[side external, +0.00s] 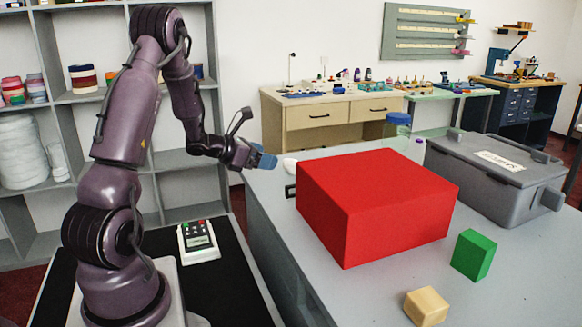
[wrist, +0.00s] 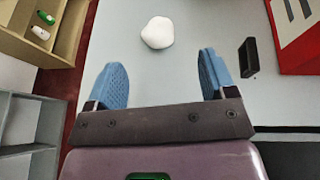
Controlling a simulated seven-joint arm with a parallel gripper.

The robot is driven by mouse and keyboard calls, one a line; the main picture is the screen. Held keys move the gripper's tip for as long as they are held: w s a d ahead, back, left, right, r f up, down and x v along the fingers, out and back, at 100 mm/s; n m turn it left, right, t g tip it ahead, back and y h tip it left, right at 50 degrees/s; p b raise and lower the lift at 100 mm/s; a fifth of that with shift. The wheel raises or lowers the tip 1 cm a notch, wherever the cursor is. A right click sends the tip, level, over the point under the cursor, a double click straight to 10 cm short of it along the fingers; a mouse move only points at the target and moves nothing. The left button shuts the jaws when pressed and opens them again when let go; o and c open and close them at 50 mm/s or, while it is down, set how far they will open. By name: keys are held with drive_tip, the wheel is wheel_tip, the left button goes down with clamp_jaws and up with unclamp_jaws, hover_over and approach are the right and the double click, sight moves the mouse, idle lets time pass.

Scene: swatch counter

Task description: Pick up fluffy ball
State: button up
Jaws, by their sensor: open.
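A white, rounded fluffy ball (wrist: 157,32) lies on the grey counter, ahead of my gripper and roughly centred between its fingers in the wrist view. In the side view the ball (side external: 290,166) shows as a small white shape just left of the red box, partly hidden by it. My gripper (wrist: 161,78) has two blue ribbed fingers spread wide apart with nothing between them. In the side view my gripper (side external: 263,160) is at the counter's left edge, a little left of the ball and apart from it.
A large red box (side external: 370,205) stands right of the ball. A small black bracket-like object (wrist: 248,57) lies between ball and box. A green block (side external: 474,254), a beige block (side external: 426,306) and a grey case (side external: 495,175) are farther off. Counter around the ball (wrist: 195,20) is clear.

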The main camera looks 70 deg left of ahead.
sight(287, 160)
drive_tip(key=x, duration=0.4)
drive_tip(key=shift+a+x, duration=0.15)
drive_tip(key=shift+x, duration=1.2)
drive_tip(key=shift+a+x, duration=0.15)
drive_tip(key=shift+x, duration=1.2)
drive_tip(key=shift+r, duration=0.1)
drive_tip(key=c, duration=1)
